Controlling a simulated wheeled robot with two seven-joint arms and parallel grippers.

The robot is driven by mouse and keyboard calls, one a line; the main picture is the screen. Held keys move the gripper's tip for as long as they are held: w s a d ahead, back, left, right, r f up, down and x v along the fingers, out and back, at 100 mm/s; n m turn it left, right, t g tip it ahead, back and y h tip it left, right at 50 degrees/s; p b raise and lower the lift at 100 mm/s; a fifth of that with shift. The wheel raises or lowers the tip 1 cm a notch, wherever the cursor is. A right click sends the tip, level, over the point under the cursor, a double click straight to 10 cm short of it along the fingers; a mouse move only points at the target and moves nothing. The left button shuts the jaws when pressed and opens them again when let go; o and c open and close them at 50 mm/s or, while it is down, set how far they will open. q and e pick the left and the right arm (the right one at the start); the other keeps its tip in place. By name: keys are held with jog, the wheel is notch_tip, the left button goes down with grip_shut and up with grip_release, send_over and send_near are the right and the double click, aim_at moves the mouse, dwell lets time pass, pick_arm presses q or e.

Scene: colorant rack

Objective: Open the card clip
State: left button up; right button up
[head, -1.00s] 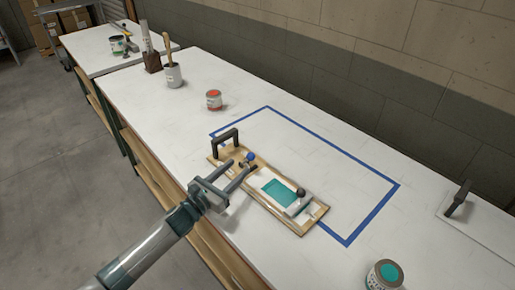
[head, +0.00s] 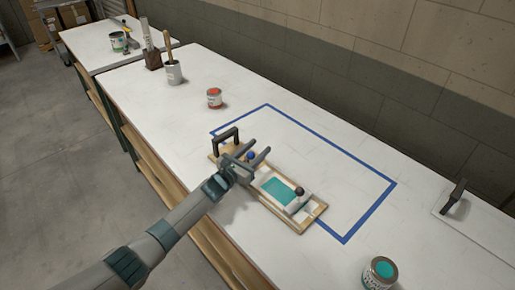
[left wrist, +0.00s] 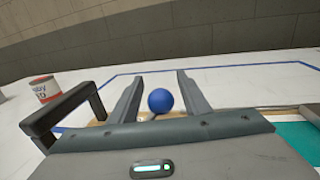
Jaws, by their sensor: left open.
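A wooden board (head: 305,222) lies on the white bench, partly inside the blue tape outline. It carries a teal card (head: 275,189), a white clip piece with a dark knob (head: 299,192) at its near right end, and a black handle (head: 225,138) at its far left end. A blue ball knob (head: 251,155) stands by the handle. In the left wrist view the blue knob (left wrist: 160,100) shows between my open fingers, with a gap on both sides. My left gripper (head: 260,152) is open over the board; its fingers partly hide the knob's base. My right gripper is not in view.
A red-topped can (head: 214,98) stands beyond the board, and a teal-topped can (head: 380,272) at the near right. A dark-handled flat plate (head: 480,225) lies at the right. A brush pot (head: 173,73) stands far left. The bench inside the tape is largely clear.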

pick_arm(q)
jog(key=shift+w+d, duration=0.1)
jog(key=shift+d, duration=0.05)
grip_shut()
